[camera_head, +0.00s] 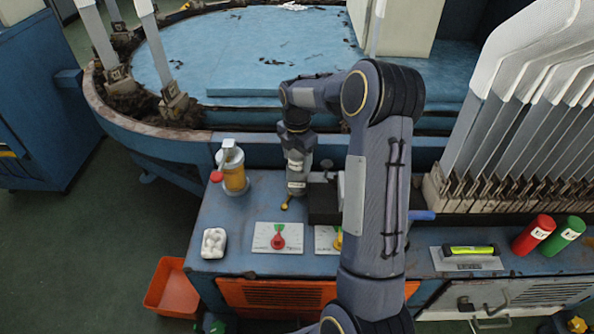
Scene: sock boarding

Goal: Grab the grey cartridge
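My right arm reaches up from the bottom, bends left, and points its gripper (296,186) down over the back of the blue bench (222,277). Its fingertips are small and dark here, and I cannot tell whether they are open or shut. I cannot clearly make out a separate grey cartridge; a grey part with a pale label at the gripper's end blends in with it. A red cartridge (534,235) and a green cartridge (565,237) lie at the far right, well away from the gripper. My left gripper is not in view.
A yellow-orange jar (234,172) stands left of the gripper. A white card with a red piece (279,237) lies in front, beside another card partly behind my arm. A white tray (214,243), a yellow-green level (468,250) and upright metal boards (520,110) are around. An orange bin (171,290) is lower left.

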